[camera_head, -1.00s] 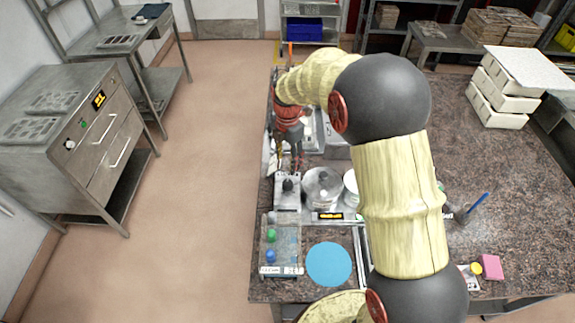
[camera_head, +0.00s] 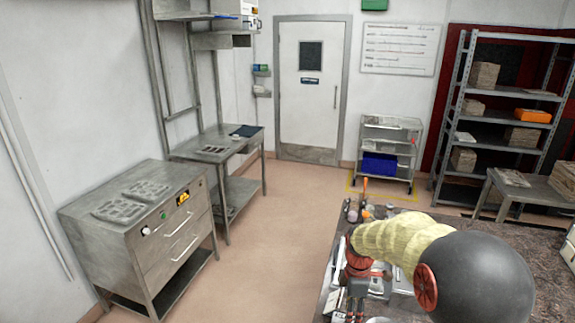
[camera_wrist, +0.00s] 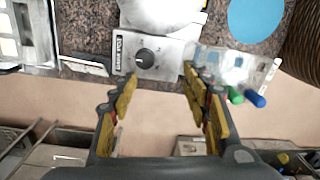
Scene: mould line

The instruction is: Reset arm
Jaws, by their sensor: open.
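My gripper (camera_wrist: 160,110) is open in the wrist view, with its two yellow-padded fingers apart and nothing between them. Beyond the fingertips are a grey device with a black knob (camera_wrist: 145,57) and the edge of the speckled worktop (camera_wrist: 90,25). In the head view my arm reaches over the worktop (camera_head: 340,250), and my gripper (camera_head: 356,303) hangs down by its left edge. The fingertips are near the bottom of that view, where details are small.
A clear rack (camera_wrist: 235,65) with green and blue caps and a blue disc (camera_wrist: 255,20) lie near the device. A steel drawer cabinet (camera_head: 140,245), a side table (camera_head: 218,140), a wheeled cart (camera_head: 388,150) and shelving (camera_head: 500,110) stand around. The floor (camera_head: 285,220) left of the worktop is clear.

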